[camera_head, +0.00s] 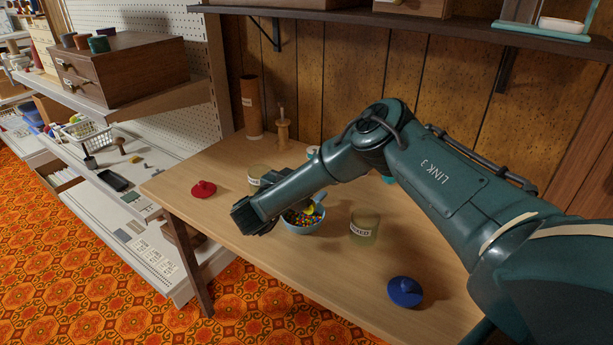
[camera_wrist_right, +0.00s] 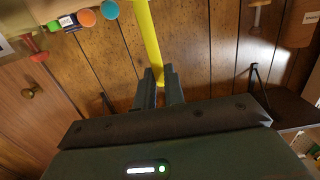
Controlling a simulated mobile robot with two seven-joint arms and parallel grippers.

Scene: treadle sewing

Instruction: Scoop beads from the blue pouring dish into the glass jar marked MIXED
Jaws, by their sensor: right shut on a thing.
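The blue pouring dish (camera_head: 316,229) stands on the table in the head view, with many-coloured beads in it. The yellow scoop shows partly at the dish (camera_head: 308,208). The glass jar marked MIXED (camera_head: 364,227) stands upright just right of the dish and looks empty. My right gripper (camera_wrist_right: 159,72) is shut on the yellow scoop's handle (camera_wrist_right: 146,35) in the right wrist view. In the head view my right arm reaches over the dish and hides its fingers. How full the scoop is cannot be told. My left gripper is not in view.
A red lid (camera_head: 203,189) and a second labelled jar (camera_head: 258,177) lie left of and behind the dish. A blue lid (camera_head: 405,291) lies at the front right. A wooden spindle (camera_head: 282,130) and a brown tube (camera_head: 251,107) stand at the back. The table's front left is clear.

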